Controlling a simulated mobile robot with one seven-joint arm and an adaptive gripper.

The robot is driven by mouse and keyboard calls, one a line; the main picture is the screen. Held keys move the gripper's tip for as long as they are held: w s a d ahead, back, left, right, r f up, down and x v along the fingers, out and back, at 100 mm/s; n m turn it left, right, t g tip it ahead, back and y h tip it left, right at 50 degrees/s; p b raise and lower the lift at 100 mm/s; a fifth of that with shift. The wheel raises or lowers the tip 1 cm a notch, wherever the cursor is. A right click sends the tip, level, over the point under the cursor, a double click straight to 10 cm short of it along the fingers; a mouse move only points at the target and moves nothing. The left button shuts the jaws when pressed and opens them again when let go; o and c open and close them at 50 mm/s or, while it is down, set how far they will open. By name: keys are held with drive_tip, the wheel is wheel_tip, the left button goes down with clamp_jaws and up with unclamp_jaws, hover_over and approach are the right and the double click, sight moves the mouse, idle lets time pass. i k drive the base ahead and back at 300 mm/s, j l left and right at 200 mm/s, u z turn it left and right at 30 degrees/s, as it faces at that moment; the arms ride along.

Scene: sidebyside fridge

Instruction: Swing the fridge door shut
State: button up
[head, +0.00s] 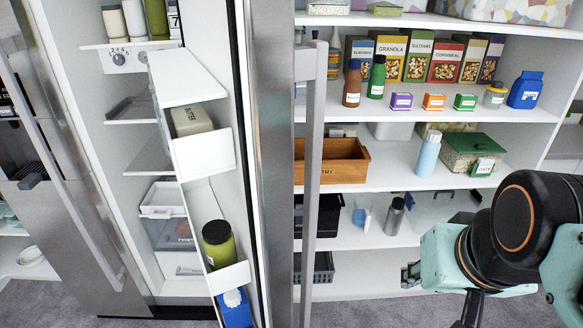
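The fridge door (275,130) stands open in the middle of the head view, nearly edge-on. Its long vertical handle (312,150) is on the right, outer side. Its inner side faces left and carries white bins with a butter pack (192,120), a green jar (218,244) and a blue item (235,308). The open fridge interior (130,60) shows to the left. My gripper (472,308) is at the lower right, right of the door and apart from it. It is dark, partly cut off by the bottom edge, and its fingers are not clear.
The fridge's other door (70,200), with its own handle, is at the left. A white pantry shelf unit (400,182) stands behind, to the right of the open door. It holds boxes, bottles, a wooden crate (331,162) and a green-lidded basket (472,150). Grey carpet floor (375,312) is clear between.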

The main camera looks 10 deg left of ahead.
sight(239, 60)
drive_tip(key=l+u, duration=0.15)
drive_tip(key=u, duration=0.2)
drive_tip(key=i+l+u, duration=0.15)
drive_tip(key=u, duration=0.2)
drive_tip(key=l+u, duration=0.15)
drive_tip(key=u, duration=0.15)
drive_tip(key=i+l+u, duration=0.1)
drive_tip(key=l+u, duration=0.65)
drive_tip(key=i+j, duration=0.05)
drive_tip(key=j, duration=0.05)
